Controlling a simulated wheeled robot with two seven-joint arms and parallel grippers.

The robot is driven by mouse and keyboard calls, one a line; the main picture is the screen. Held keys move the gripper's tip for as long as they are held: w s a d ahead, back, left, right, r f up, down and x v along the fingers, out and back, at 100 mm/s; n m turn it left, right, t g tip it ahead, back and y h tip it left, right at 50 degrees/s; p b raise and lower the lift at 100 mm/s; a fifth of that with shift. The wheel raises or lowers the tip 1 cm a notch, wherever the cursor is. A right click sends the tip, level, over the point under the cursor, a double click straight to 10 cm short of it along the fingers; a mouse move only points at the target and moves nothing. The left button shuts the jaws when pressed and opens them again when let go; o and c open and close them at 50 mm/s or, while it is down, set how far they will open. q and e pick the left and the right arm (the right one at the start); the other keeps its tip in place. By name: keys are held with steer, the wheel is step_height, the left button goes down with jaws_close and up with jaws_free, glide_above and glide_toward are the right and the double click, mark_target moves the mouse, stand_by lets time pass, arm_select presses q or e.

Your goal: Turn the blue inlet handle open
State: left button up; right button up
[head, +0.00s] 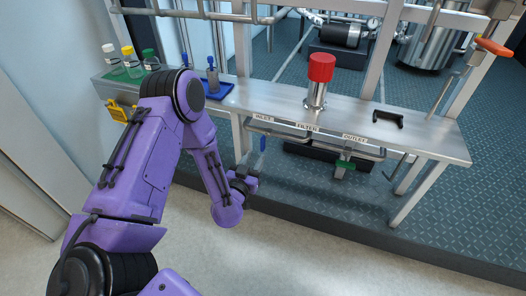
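The blue inlet handle (263,143) hangs straight down below the front edge of the steel bench, under the "INLET" label (263,118). It is on the pipe (285,133) that runs along the bench front. My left gripper (250,182) is small and dark at the end of my purple arm. It is below and slightly left of the blue handle in the picture, apart from it. Its fingers are too small and dark to tell whether they are open. My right gripper is not in view.
A red-topped filter (320,70) stands on the steel bench (355,117). A green outlet handle (345,164) sits under the bench further right. Bottles (130,62) and a blue tray (214,87) are on the left. The floor in front is clear.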

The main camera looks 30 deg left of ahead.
mark_target(262, 145)
arm_select(q)
steer(key=b+x, duration=0.1)
steer(key=x, duration=0.8)
steer(key=shift+a, duration=0.1)
jaws_close()
